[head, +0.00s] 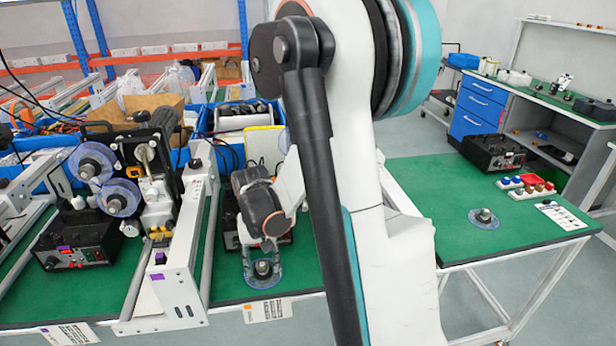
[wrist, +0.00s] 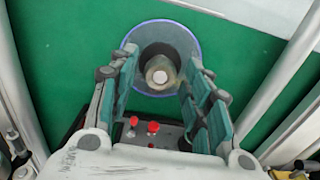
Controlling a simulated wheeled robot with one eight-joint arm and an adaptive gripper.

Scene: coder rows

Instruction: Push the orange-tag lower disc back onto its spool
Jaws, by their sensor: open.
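A clear disc with a bluish rim and a grey hub (head: 263,270) lies flat on the green table behind an orange tag (head: 249,312). In the wrist view the disc (wrist: 160,25) lies below and between my fingers, its hub (wrist: 159,74) showing in the gap. My gripper (wrist: 164,62) is open and points down over the hub; I cannot tell whether the fingers touch it. In the head view my gripper (head: 262,255) is just above the disc. My arm hides most of the orange-tag machine and its spools; one clear disc edge (head: 284,141) shows beside my arm.
Left stands the purple-tag machine with an upper disc (head: 92,163) and a lower disc (head: 121,197) mounted. A light frame rail (head: 180,240) runs close left of my gripper. A dark box with red buttons (wrist: 145,131) sits under my wrist. Another disc (head: 485,218) lies on the right table.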

